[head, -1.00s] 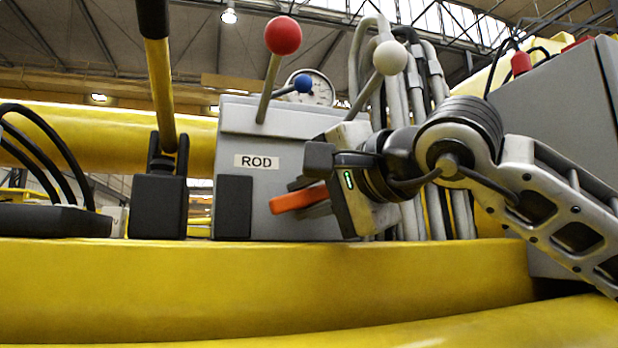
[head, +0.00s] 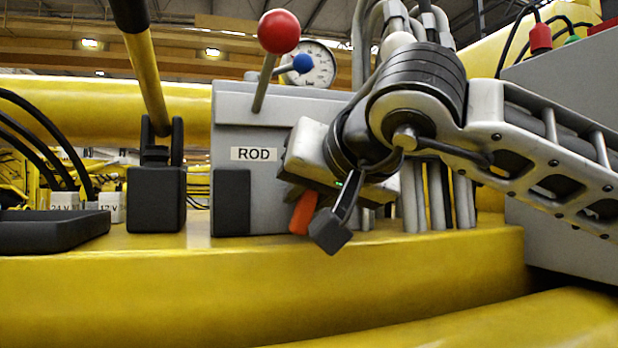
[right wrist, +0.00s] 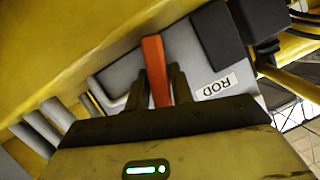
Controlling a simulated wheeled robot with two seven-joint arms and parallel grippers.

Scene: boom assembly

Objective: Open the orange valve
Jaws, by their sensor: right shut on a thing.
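The orange valve handle (head: 302,213) is at the lower right of the grey box labelled ROD (head: 254,153). In the head view it points down and slightly left. My right gripper (head: 314,215) reaches in from the right and is closed around the handle, with one dark finger in front. The right wrist view shows the orange handle (right wrist: 154,62) between the two dark fingers of my right gripper (right wrist: 161,85), its free end sticking out past them. The valve's body is hidden behind the gripper. My left gripper is not in view.
Levers with a red knob (head: 279,32), a blue knob (head: 303,62) and a white knob (head: 397,44) rise near the gauge (head: 312,65). Grey hoses (head: 437,195) stand right of the box. A yellow beam (head: 200,290) runs below; the space in front is clear.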

